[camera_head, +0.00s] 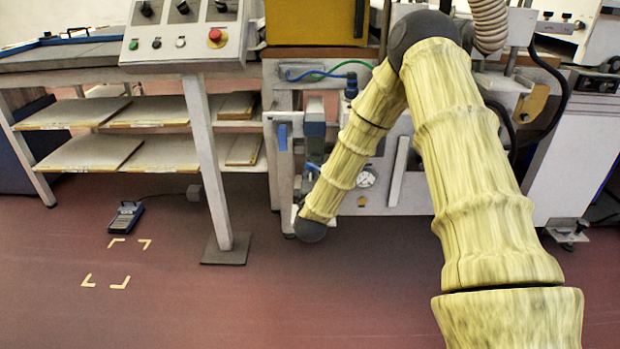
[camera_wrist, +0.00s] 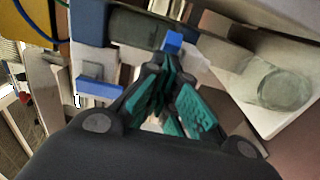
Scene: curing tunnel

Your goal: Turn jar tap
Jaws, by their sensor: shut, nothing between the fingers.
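In the head view, a jar with a dark grey body (camera_head: 314,117) hangs on the machine front, and a small blue tap (camera_head: 313,168) shows below it. In the wrist view, the dark jar (camera_wrist: 140,27) lies across the top, and the blue tap (camera_wrist: 173,41) sits at its end. My gripper (camera_wrist: 166,62), with teal finger pads, is shut and empty. Its tips are at or just short of the tap; I cannot tell whether they touch it. In the head view my gripper is not clearly visible near my arm's low end.
A blue handle (camera_wrist: 100,88) on a pale block is left of my fingers. A round gauge (camera_head: 366,177) is right of my forearm. The red floor in front is mostly clear.

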